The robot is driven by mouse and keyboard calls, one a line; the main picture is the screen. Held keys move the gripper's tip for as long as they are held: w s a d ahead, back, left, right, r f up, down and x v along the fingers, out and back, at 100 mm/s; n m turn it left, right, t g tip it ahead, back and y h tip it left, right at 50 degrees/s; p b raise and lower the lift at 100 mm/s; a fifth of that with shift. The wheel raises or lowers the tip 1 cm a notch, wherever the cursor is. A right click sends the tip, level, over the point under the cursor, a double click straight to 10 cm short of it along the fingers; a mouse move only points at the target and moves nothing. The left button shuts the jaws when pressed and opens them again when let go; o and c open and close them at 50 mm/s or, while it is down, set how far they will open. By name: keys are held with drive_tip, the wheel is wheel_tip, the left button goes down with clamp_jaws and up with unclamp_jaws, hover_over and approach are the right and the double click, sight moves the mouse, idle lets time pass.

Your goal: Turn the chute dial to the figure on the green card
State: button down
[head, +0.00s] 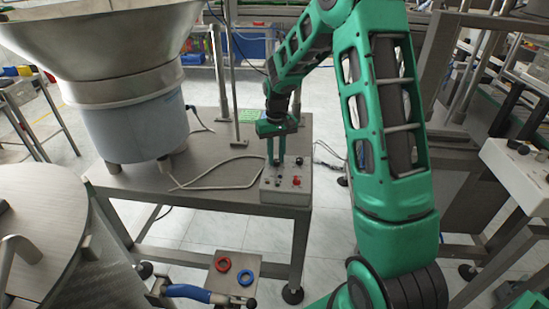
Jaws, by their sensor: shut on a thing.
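The grey control box (287,196) sits at the front right corner of the steel table. My gripper (276,163) points down at the back of its top, with its two green fingers close together and shut on a small part there. That part looks like the chute dial, but the fingers mostly hide it, and its setting cannot be read. A bright green patch (228,101), which looks like the green card, shows behind my gripper by the upright post. It is too small for me to read a figure.
The box also carries a red button (297,181) and a black knob (299,160). A large bowl feeder (125,110) stands on the table (215,180) at left. A pale cable crosses the tabletop.

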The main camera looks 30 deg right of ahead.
drive_tip(key=m, duration=0.7)
drive_tip(key=shift+r, duration=0.1)
drive_tip(key=m, duration=0.6)
drive_tip(key=shift+m, duration=0.4)
drive_tip(key=m, duration=0.6)
drive_tip(key=shift+w, duration=0.1)
drive_tip(key=m, duration=0.5)
drive_tip(key=shift+r, duration=0.1)
drive_tip(key=shift+m, duration=0.3)
drive_tip(key=c, duration=1.7)
unclamp_jaws()
drive_tip(key=shift+o, duration=0.7)
